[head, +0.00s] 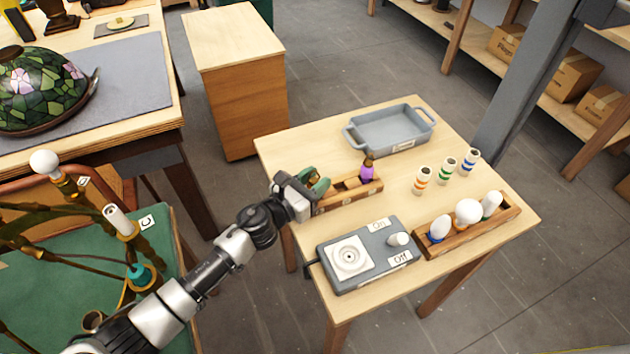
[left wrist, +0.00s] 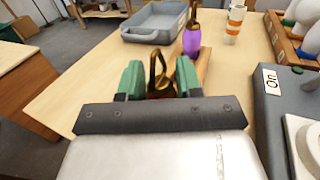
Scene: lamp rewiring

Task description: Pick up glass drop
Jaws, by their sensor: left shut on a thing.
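The wooden rack (head: 350,195) stands near the left edge of the small table. A purple glass drop (head: 367,172) with a brass top stands upright in it; it also shows in the left wrist view (left wrist: 191,42). My left gripper (head: 318,186) is at the rack's left end. In the left wrist view its green fingers (left wrist: 160,82) are shut on an amber-brown glass drop (left wrist: 158,86) with a brass hook on top. The fingers hide most of this drop, and I cannot tell whether it still touches the rack. My right gripper is not in view.
A grey tray (head: 388,130) stands behind the rack. Several striped cylinders (head: 446,170) stand to the right. A switch box (head: 366,256) and a wooden bulb holder (head: 468,232) are in front. A lamp frame (head: 110,225) stands at left. Bare tabletop lies between rack and cylinders.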

